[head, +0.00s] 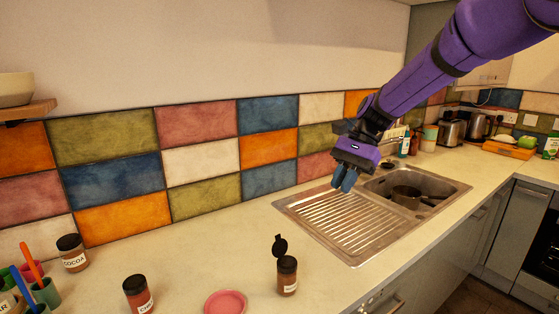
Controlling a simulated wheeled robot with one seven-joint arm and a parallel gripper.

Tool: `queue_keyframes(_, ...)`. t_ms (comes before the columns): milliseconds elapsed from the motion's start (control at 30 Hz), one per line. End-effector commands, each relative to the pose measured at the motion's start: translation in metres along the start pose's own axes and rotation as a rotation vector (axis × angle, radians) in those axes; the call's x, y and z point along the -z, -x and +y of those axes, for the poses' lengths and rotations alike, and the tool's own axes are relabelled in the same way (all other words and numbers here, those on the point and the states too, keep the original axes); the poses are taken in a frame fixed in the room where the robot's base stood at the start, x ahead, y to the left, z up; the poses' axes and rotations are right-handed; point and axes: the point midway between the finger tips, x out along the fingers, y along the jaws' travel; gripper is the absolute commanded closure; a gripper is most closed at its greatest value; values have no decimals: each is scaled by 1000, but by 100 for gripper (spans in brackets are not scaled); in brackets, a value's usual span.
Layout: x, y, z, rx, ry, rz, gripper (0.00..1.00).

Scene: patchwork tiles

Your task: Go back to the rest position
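My purple arm reaches in from the upper right in the head view. My gripper (344,179), with blue fingertips pointing down, hangs above the ribbed drainboard of the steel sink (335,225). The two fingertips look close together, and I cannot tell whether they are open or shut. No object shows between them.
On the counter (215,265) stand a jar with its lid flipped open (287,275), a pink dish (225,302), a dark-lidded jar (137,293) and a cocoa jar (72,252). A pan (405,196) sits in the basin. A toaster (451,132) stands farther right.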

Motion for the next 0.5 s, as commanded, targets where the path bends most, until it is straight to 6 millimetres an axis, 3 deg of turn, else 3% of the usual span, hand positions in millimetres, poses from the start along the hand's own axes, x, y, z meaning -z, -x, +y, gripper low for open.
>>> queue_keyframes(200,-37,27,52,13,142,188,86)
queue_keyframes(500,-78,45,126,-2,332,438,86)
